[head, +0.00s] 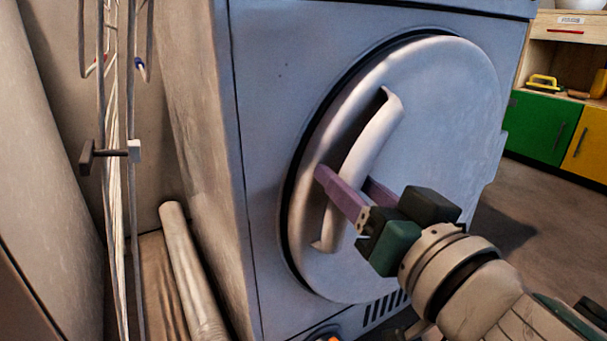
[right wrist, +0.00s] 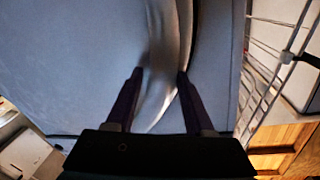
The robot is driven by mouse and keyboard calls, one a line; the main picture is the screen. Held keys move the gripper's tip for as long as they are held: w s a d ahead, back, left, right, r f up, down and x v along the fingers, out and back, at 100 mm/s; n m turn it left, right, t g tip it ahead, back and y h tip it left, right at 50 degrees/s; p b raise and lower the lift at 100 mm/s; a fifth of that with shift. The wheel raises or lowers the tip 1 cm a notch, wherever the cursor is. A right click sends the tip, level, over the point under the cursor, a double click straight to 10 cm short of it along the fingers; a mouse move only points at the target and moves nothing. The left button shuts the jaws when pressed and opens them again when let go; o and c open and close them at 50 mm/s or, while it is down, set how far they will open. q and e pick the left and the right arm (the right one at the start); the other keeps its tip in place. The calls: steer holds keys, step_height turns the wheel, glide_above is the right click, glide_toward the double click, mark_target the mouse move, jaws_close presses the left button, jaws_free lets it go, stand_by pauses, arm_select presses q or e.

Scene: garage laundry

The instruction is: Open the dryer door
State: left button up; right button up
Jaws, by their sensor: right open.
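The dryer (head: 275,70) is a blue-grey box with a large round door (head: 455,110) on its front. The door looks closed against its dark rim. A curved pale handle (head: 372,137) stands out on the left part of the door. My right gripper (head: 346,181) is open at the handle's lower half, one purple finger on each side of it. In the right wrist view the handle (right wrist: 165,50) runs between the two dark fingers (right wrist: 160,75). Whether either finger touches it I cannot tell. My left gripper is not in view.
A wire drying rack (head: 116,200) and a pale roll (head: 188,265) stand left of the dryer. A cabinet with a green door (head: 540,127) and a yellow door (head: 588,145) is at the back right. Floor (head: 530,215) shows free right of the dryer.

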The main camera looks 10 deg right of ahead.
jaws_close()
stand_by(1.3)
